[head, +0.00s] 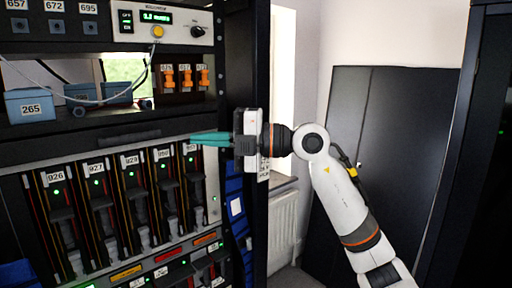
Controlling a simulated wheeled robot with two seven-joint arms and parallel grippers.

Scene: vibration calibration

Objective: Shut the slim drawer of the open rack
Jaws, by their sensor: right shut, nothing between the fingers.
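The open rack (262,60) fills the left of the head view. Its slim drawer (60,143) looks like the dark, flat front across the rack's middle, with a dark bar handle (130,137) and a pale edge below. How far it stands out is hard to tell. My right gripper (193,139) comes in from the right, its teal fingers shut and empty, pointing left. The fingertips are near the right end of the drawer front; whether they touch it cannot be told. My left gripper is not in view.
Numbered modules (130,195) with green lights sit below the drawer. Blue boxes (30,105), a loose cable, orange switches (186,77) and a display unit (160,22) are above. A radiator (283,225) and dark cabinet (395,130) stand to the right.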

